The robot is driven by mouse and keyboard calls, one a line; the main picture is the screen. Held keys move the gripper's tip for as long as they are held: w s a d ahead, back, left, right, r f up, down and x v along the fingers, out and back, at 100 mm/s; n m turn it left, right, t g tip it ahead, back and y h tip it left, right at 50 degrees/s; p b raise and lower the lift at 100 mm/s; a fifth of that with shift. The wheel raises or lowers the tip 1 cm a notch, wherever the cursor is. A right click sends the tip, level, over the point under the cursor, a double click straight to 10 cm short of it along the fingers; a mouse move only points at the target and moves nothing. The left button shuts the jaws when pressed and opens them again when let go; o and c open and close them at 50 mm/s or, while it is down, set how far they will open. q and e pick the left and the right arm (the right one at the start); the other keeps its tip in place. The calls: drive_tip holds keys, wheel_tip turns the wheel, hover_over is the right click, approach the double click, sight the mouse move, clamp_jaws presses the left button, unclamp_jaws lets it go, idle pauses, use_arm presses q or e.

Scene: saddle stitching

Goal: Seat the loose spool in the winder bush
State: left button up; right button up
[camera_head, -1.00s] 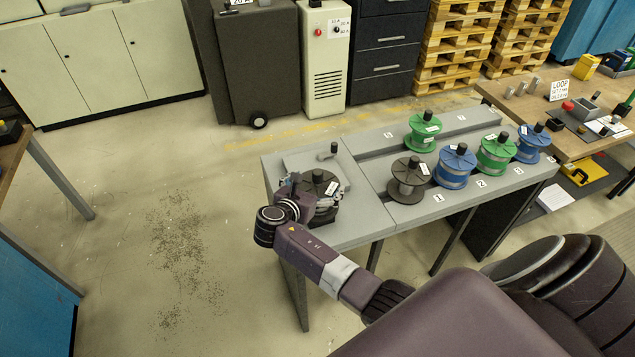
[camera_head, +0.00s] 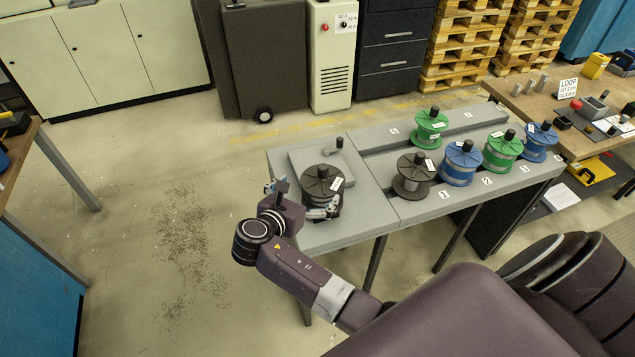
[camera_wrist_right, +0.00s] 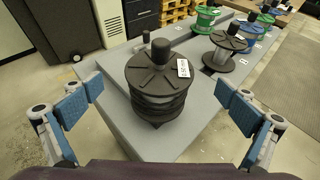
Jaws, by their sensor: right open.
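A dark spool (camera_head: 322,180) with a black ribbed top flange, a centre knob and a white label stands at the left end of the grey bench. It also shows in the right wrist view (camera_wrist_right: 158,78), looking upright, with a narrow dark foot under it. The bush below is hidden, so I cannot tell how deep the spool sits. My right gripper (camera_head: 299,200) is at the near side of this spool, open. In the right wrist view its blue pads (camera_wrist_right: 155,106) are wide apart with visible gaps on both sides of the spool. My left gripper is not in view.
A grey block with a crank (camera_head: 335,144) stands behind the spool. To the right, a dark spool (camera_head: 413,175), blue spools (camera_head: 462,163) and green spools (camera_head: 430,128) stand in numbered bench places. A wooden table (camera_head: 570,140) is far right. Floor left of the bench is clear.

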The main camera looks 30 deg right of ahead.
drive_tip(key=shift+v, duration=1.55)
